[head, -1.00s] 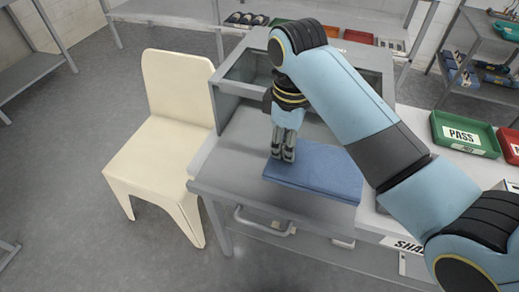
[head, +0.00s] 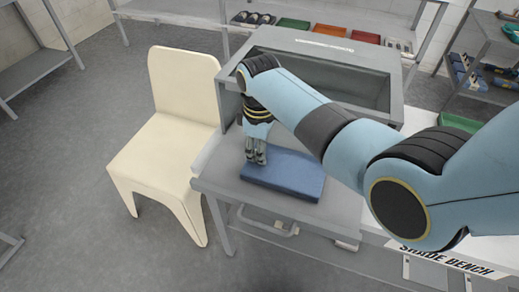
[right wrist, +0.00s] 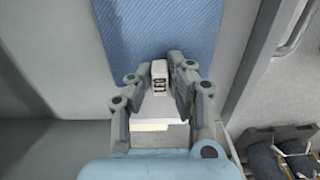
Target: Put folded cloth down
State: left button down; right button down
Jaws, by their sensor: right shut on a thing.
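The folded cloth (head: 292,176) is a flat blue rectangle over the front part of the grey bench top (head: 222,168). My right gripper (head: 256,160) points down at the cloth's left end and is shut on it. I cannot tell whether the cloth touches the bench or hangs just above it. In the right wrist view the cloth (right wrist: 160,28) extends away from the right gripper (right wrist: 164,75), with a small pale piece between the fingertips. The gripped edge is mostly hidden. My left gripper is not in view.
A cream chair (head: 168,135) stands close to the bench's left side. An open grey basin (head: 325,78) is behind the cloth. Shelves with coloured trays (head: 331,30) stand at the back. A green tray (head: 459,122) is partly hidden by my right arm.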

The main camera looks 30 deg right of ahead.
jog(key=c, duration=1.7)
grip_release()
jog(key=shift+f, duration=0.15)
jog(key=o, duration=0.5)
jog(key=shift+c, duration=0.2)
notch_tip(320, 180, up, 12)
jog(key=shift+p, duration=0.35)
